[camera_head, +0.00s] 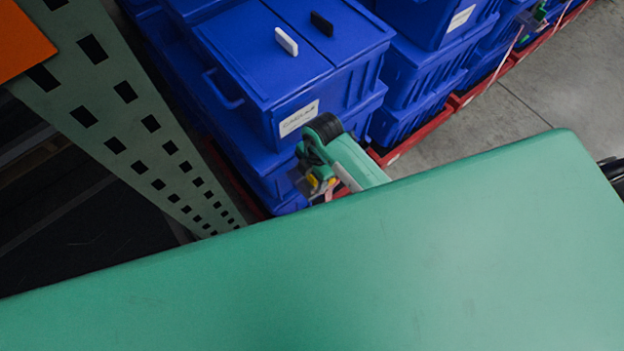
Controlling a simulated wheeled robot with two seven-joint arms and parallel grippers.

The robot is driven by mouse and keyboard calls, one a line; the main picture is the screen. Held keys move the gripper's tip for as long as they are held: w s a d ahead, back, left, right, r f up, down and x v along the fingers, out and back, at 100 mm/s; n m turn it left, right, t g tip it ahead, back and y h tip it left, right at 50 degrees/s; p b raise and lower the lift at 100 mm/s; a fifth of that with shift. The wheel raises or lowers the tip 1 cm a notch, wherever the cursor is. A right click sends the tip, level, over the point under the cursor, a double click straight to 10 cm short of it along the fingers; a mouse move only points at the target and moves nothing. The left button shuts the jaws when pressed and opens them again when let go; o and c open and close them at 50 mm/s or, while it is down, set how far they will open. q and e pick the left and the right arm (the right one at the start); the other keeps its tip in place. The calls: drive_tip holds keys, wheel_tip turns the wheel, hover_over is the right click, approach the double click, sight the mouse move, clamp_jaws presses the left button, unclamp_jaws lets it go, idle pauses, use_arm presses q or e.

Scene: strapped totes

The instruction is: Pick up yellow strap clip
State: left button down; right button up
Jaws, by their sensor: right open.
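My right gripper (314,185) shows in the head view, just beyond the edge of a large green surface and in front of the stacked blue totes. It is open, and its fingers are small and partly hidden. Small yellow parts (313,181) show at the gripper. I cannot tell whether they are the yellow strap clip or parts of the gripper. No other yellow clip is clear in view. My left gripper is not in view.
Blue totes (262,62) stand stacked on red bases (455,97). A white block (286,41) and a black block (321,23) lie on the nearest lid. A perforated green-grey upright (101,108) stands at left. Grey floor (530,95) is clear at upper right.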

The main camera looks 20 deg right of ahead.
drive_tip(key=c, duration=1.2)
drive_tip(key=shift+o, duration=0.2)
drive_tip(key=shift+r, duration=0.1)
wheel_tip(320, 180, up, 28)
drive_tip(key=p, duration=0.5)
